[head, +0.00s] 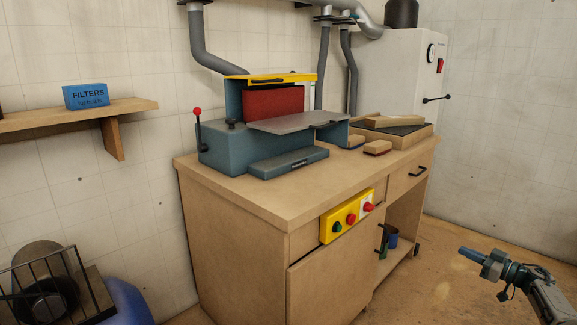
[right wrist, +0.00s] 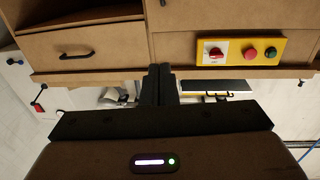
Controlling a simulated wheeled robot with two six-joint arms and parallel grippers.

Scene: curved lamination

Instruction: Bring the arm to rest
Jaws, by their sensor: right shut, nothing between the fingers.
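My right gripper (head: 468,252) is at the lower right of the head view, in free air to the right of the wooden cabinet. Its fingers are shut with nothing between them. The right wrist view shows the same closed fingers (right wrist: 160,85) at the middle, in front of the cabinet face, which appears upside down there. It touches nothing that I can see. My left gripper is not in view.
The wooden cabinet (head: 235,230) carries a blue-grey sanding machine (head: 225,150). A yellow switch panel (head: 340,222) with buttons sits on its front. A wall shelf (head: 60,118) is at left. The floor (head: 440,275) around the right gripper is clear.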

